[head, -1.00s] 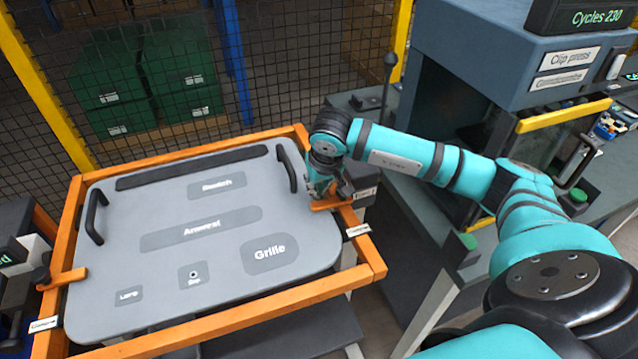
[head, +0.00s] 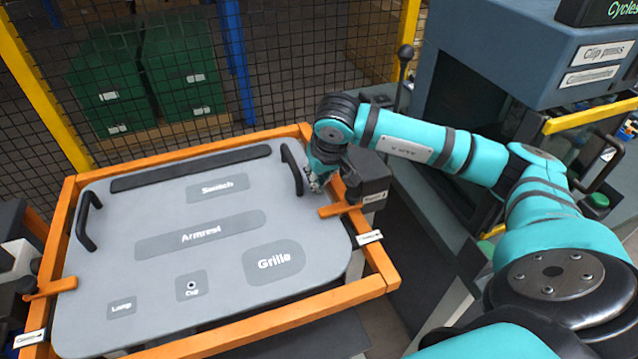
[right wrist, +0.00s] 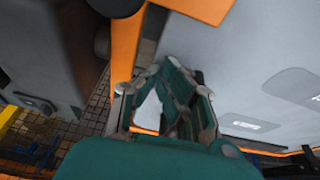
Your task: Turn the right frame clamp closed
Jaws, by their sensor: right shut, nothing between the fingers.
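The right frame clamp (head: 341,210) is an orange bar on the right rail of the orange frame (head: 372,284). It lies across the rail, with its inner end over the edge of the grey door panel (head: 120,238). My right gripper (head: 317,185) is shut and empty, just behind the clamp's inner end near the panel's right handle. I cannot tell whether it touches the clamp. In the right wrist view, its green fingers (right wrist: 168,95) show close up beside orange parts. My left gripper is not in view.
A left clamp (head: 50,288) lies across the left rail. The panel has black handles, one at its right edge (head: 292,168). A dark box (head: 368,180) stands just right of the right clamp. The clip press (head: 530,60) is at the right, and a mesh fence is behind.

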